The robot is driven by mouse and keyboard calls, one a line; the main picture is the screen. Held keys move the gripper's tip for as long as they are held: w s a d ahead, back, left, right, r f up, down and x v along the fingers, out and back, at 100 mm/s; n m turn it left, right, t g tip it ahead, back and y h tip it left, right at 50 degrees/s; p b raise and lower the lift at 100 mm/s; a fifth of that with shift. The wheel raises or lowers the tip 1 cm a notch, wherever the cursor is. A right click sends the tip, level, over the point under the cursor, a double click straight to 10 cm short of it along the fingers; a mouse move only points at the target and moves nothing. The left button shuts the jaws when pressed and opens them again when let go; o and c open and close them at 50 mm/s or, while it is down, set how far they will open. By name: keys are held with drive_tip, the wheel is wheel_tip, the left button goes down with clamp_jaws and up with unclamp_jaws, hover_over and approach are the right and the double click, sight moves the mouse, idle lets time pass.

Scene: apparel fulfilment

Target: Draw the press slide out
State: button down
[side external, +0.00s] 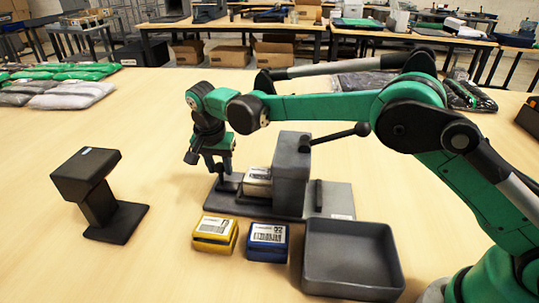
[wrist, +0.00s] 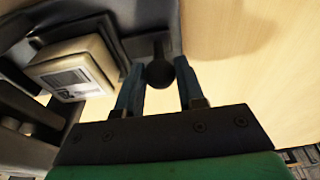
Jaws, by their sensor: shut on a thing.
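The grey press (side external: 291,165) stands on its base plate, with a lever ending in a black ball at the right. Its slide (side external: 229,183) reaches out of the left side, with a cream box (side external: 257,180) with a label on it. The box also shows in the wrist view (wrist: 73,72). My gripper (side external: 220,168) is at the slide's outer end. In the wrist view, my blue fingers (wrist: 159,74) are on either side of a dark round knob (wrist: 158,73) and are shut on it. The knob is hard to make out in the side view.
A yellow box (side external: 214,232) and a blue box (side external: 267,240) lie in front of the press. An empty grey tray (side external: 352,286) is right of them. A black stand (side external: 99,195) is at the left, with bare table between it and the press. Bagged garments (side external: 72,94) lie at the back left.

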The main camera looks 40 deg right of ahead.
idle(0.4)
drive_tip(key=shift+w+a, duration=1.05)
drive_tip(key=shift+a, duration=0.05)
drive_tip(key=c, duration=0.6)
unclamp_jaws()
drive_tip(key=shift+o, duration=0.2)
